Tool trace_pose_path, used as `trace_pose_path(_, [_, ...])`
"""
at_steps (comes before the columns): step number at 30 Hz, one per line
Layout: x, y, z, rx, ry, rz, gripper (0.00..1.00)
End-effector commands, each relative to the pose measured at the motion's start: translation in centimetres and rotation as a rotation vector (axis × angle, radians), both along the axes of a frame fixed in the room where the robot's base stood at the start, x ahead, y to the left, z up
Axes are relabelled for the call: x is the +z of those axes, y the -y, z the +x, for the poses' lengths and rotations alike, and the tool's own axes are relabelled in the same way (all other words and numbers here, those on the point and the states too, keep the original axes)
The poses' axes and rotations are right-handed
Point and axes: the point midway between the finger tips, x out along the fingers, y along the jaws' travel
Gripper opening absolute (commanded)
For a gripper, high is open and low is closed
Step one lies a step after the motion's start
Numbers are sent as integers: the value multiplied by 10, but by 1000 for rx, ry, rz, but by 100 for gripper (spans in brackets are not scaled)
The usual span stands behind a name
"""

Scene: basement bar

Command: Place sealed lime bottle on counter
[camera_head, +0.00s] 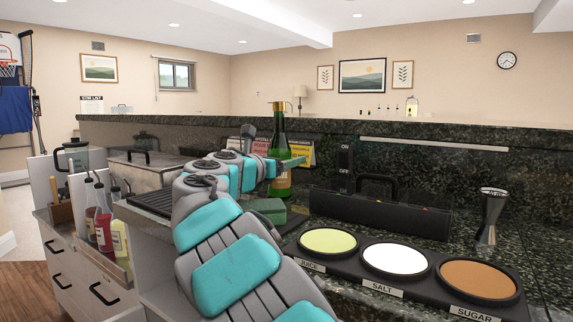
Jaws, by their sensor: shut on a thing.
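A green bottle (278,128) with a gold top and a pale label stands upright in the middle of the view, behind the end of my arm. My gripper (279,164) is at the bottle's middle, and a teal finger crosses in front of it. The gripper is shut on the bottle. The far finger is hidden. The dark granite counter (410,232) lies around and below; I cannot tell whether the bottle's base touches it.
A rimming tray (412,285) labelled juice, salt and sugar is at the front right. A metal jigger (489,215) and a black caddy (380,211) stand behind it. A green block (268,207) lies below the bottle. Several squeeze bottles (103,229) stand in a left rack.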

Motion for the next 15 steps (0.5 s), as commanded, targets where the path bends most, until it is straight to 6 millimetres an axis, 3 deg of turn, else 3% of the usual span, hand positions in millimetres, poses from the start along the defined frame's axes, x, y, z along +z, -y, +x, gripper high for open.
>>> trace_pose_path(10, [-1, 0, -1, -1, 2, 0, 0])
trace_pose_path(11, [-2, 0, -1, 0, 1, 0, 75])
trace_pose_path(15, [-2, 0, -1, -1, 2, 1, 90])
